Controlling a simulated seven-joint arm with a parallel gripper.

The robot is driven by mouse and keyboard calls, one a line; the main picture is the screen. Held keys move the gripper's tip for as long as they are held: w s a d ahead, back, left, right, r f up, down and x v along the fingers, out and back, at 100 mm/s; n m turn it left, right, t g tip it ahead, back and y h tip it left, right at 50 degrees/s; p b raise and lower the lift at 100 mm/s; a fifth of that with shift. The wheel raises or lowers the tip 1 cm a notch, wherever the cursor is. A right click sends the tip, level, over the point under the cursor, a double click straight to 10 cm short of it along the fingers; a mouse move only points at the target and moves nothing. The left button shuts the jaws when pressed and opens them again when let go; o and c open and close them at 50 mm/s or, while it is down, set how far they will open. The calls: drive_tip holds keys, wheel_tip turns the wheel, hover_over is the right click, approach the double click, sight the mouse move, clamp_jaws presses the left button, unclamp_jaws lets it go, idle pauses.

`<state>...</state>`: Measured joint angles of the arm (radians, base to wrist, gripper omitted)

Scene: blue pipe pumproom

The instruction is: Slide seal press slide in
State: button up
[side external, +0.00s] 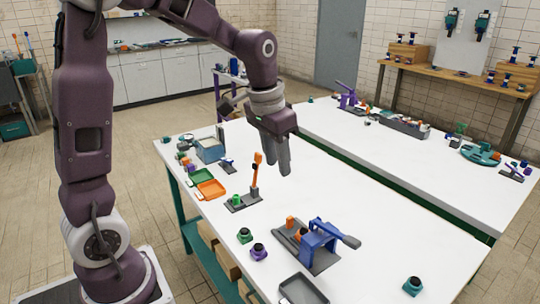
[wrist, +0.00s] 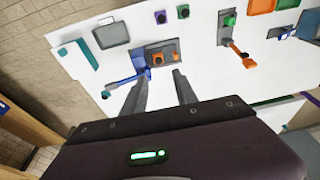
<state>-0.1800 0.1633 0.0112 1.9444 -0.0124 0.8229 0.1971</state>
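The seal press (side external: 319,240) stands near the front of the white table, with a grey base, a blue frame and a lever handle pointing right. It also shows in the wrist view (wrist: 140,68), beyond my fingertips. An orange block (side external: 290,223), perhaps part of the slide, sits at the left end of the base, apart from the blue frame; it also shows in the wrist view (wrist: 176,57). My gripper (side external: 278,168) hangs above the table, behind and above the press. Its fingers (wrist: 161,80) are apart with nothing between them.
A grey base with an upright orange lever (side external: 256,172) stands left of the press. Green (side external: 244,235) and purple (side external: 259,252) knobs, a grey tray (side external: 303,290) and a teal knob (side external: 412,286) surround the press. The table right of my gripper is clear.

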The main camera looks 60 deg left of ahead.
drive_tip(key=shift+s+d+r, duration=0.3)
drive_tip(key=shift+s+r, duration=0.25)
drive_tip(key=shift+s, duration=0.15)
drive_tip(key=shift+s+d+r, duration=0.25)
drive_tip(key=shift+s+r, duration=0.25)
drive_tip(key=shift+s, duration=0.15)
drive_tip(key=shift+w, duration=0.1)
drive_tip(key=g, duration=0.2)
hover_over(290, 217)
wheel_tip(290, 217, down, 20)
drive_tip(key=shift+f, duration=0.2)
wheel_tip(290, 217, down, 7)
drive_tip(key=shift+a+f, duration=0.1)
drive_tip(key=shift+f, duration=0.1)
clamp_jaws()
